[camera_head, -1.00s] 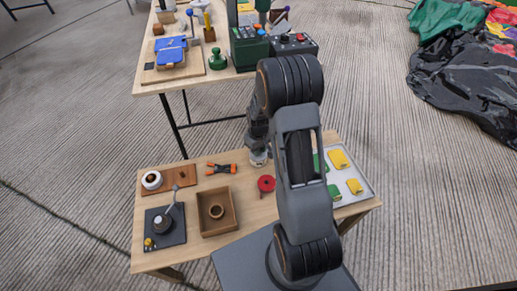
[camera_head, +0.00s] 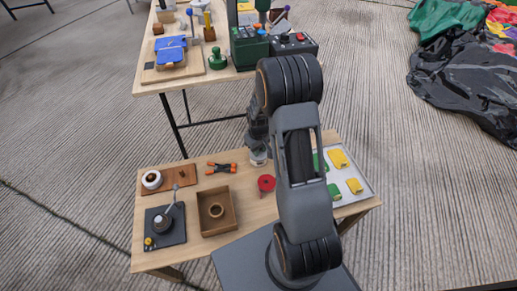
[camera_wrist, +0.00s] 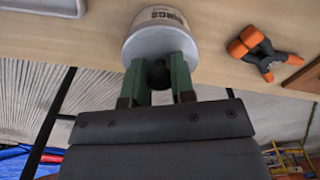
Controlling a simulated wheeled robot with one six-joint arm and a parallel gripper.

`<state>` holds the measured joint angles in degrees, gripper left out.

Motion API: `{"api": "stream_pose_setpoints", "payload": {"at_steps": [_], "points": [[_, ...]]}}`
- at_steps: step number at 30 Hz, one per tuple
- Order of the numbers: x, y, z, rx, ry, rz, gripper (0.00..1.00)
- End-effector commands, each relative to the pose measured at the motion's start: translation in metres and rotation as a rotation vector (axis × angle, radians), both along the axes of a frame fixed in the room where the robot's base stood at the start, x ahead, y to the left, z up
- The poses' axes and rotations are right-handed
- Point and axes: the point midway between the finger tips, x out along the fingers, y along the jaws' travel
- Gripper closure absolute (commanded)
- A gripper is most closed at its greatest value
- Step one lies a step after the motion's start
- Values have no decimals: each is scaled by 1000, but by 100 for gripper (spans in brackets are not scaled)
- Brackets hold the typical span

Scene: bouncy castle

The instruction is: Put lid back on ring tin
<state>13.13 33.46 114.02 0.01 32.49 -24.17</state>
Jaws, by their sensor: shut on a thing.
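The ring tin (camera_wrist: 158,14) is a pale can with a dark printed label reading "RINGS" in the wrist view. It also shows on the near table in the head view (camera_head: 258,158), partly hidden by my arm. The lid (camera_wrist: 135,45) is a light grey disc with a black knob. My gripper (camera_wrist: 159,72) has its green fingers shut on the knob, one on each side. The lid lies across the tin's mouth in the wrist view. I cannot tell whether it is fully seated or slightly above the rim.
An orange and black clamp (camera_head: 221,168) lies left of the tin. A red round item (camera_head: 266,184) is in front of it. A wooden box (camera_head: 231,219), a dark plate (camera_head: 153,241) and a brown board (camera_head: 188,187) are further left. A tray (camera_head: 364,184) with yellow and green pieces is at right.

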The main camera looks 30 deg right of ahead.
Motion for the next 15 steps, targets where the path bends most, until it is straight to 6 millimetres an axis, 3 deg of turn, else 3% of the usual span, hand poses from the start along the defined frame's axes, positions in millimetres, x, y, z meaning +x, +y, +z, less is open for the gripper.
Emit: {"api": "stream_pose_setpoints", "payload": {"at_steps": [2, 3, 12, 15], "points": [[0, 0, 0, 0, 0, 0, 99], [0, 0, 0, 0, 0, 0, 75], [0, 0, 0, 0, 0, 0, 47], [0, 0, 0, 0, 0, 0, 47]]}}
